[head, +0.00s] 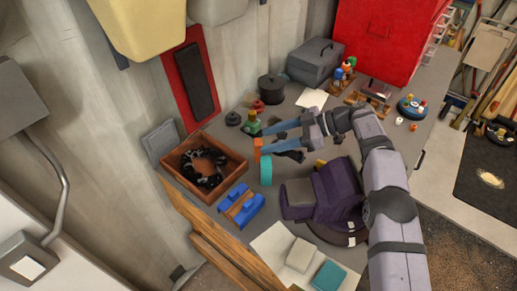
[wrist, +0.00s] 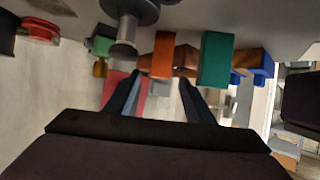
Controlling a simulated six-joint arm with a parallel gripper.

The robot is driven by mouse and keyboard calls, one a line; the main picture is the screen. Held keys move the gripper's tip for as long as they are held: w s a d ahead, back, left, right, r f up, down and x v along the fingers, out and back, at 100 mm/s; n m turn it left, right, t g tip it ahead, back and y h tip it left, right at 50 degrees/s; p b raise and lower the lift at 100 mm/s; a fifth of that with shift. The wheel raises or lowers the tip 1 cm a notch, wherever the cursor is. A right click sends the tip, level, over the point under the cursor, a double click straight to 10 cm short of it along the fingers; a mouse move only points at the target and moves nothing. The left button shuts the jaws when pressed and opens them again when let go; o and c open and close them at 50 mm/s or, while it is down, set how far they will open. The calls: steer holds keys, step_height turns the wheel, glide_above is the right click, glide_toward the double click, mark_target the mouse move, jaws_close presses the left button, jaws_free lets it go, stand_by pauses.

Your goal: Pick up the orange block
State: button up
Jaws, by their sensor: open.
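The orange block (head: 258,146) stands upright on the grey bench, near the front of the wooden box. It also shows in the wrist view (wrist: 162,55), near the middle and just past the fingertips. My gripper (head: 263,142) is open, with its blue fingers reaching left to the block. In the wrist view my gripper (wrist: 159,77) has one fingertip on each side of the block's line. I cannot tell whether a finger touches it. Part of the block is hidden by the fingers in the head view.
A teal piece (head: 265,170) stands close beside the orange block. A green piece (head: 252,124) and a dark weight (wrist: 124,30) are on the other side. The wooden box (head: 226,158) holds black parts. A blue holder (head: 241,207) lies in front.

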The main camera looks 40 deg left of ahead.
mark_target(259, 141)
steer(key=p+x, duration=0.2)
steer(key=x, duration=0.2)
steer(key=shift+s+r, duration=0.1)
steer(key=shift+r, duration=0.05)
steer(key=shift+s+a, duration=0.1)
steer(key=shift+a, duration=0.1)
jaws_close()
